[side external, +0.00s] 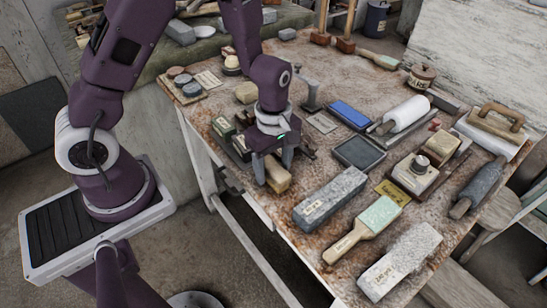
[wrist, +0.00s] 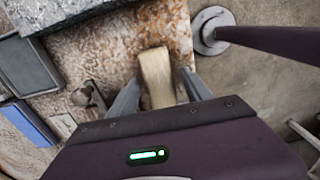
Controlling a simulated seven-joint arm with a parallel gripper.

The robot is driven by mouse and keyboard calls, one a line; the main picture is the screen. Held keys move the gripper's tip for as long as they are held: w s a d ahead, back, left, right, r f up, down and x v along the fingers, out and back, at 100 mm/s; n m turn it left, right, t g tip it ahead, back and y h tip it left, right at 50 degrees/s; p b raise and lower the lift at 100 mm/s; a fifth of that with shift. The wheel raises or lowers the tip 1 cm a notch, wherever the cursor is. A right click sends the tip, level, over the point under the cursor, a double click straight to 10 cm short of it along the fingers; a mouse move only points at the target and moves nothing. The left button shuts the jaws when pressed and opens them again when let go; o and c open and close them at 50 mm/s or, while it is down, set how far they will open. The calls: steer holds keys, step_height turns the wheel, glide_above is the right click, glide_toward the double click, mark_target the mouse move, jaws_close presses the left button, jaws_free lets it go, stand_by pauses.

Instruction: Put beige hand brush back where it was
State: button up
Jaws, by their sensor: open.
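The beige hand brush (side external: 279,181) appears to be the pale block lying on the worktable (side external: 318,172) near its front left edge. In the wrist view the brush (wrist: 156,72) lies lengthwise between the fingers, its lower end hidden by my gripper's body. My gripper (side external: 274,170) points down over the brush, with one finger on each side of it. In the wrist view the jaws of my gripper (wrist: 158,82) are open, with a small gap visible beside the brush. I cannot tell whether either finger touches it.
A grey stone block (side external: 330,198) lies to the right of my gripper, with a green-faced brush (side external: 378,215) beyond it. A dark tray (side external: 359,152) and a blue block (side external: 349,114) lie farther back. A clamp (side external: 228,181) hangs on the table's left edge.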

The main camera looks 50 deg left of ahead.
mark_target(274, 167)
step_height(274, 167, up, 12)
steer(key=s+a+r+m+t, duration=0.1)
steer(key=s+r+m+t, duration=0.4)
steer(key=s+r+m, duration=0.8)
steer(key=s+m, duration=0.2)
steer(key=m, duration=0.3)
steer(key=shift+s+a+r+t, duration=0.2)
steer(key=shift+s+r+t, duration=0.1)
